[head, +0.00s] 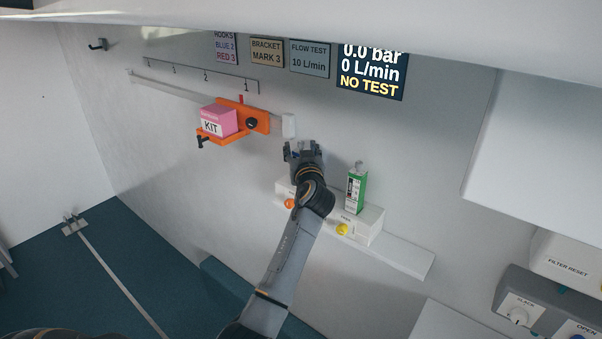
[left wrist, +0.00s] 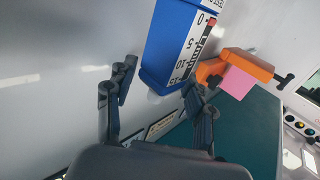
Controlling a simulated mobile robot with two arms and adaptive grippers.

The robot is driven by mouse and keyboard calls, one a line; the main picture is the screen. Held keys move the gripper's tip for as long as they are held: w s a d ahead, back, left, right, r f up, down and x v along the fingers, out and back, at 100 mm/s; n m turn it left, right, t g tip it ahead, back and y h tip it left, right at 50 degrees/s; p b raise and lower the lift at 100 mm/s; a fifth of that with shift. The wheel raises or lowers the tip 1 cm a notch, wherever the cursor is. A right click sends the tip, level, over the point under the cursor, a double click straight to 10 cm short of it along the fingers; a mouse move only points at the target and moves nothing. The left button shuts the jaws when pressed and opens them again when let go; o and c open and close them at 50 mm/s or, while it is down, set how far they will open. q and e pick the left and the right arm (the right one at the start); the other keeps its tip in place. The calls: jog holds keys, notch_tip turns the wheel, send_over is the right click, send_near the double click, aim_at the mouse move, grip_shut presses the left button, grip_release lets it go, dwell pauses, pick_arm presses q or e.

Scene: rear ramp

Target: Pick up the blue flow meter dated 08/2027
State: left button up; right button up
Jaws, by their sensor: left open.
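A blue flow meter (left wrist: 172,42) with a white scale strip shows close up in the left wrist view. Its date cannot be read. My left gripper (left wrist: 160,92) is open, with its two fingertips on either side of the meter's near end; I cannot tell whether they touch it. In the head view my left gripper (head: 301,151) is over the white shelf and hides most of the blue meter. A green and white flow meter (head: 356,190) stands to the right of my gripper. My right gripper is not in view.
The white shelf (head: 405,258) carries labelled blocks with an orange knob (head: 290,203) and a yellow knob (head: 342,229). An orange bracket (head: 257,119) holds a pink kit box (head: 217,121) to the left. A display (head: 371,72) reads NO TEST. A control panel (head: 520,315) is at lower right.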

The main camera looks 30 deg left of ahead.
pick_arm(q)
jog(key=shift+c, duration=0.2)
grip_shut()
jog(key=shift+r, duration=0.15)
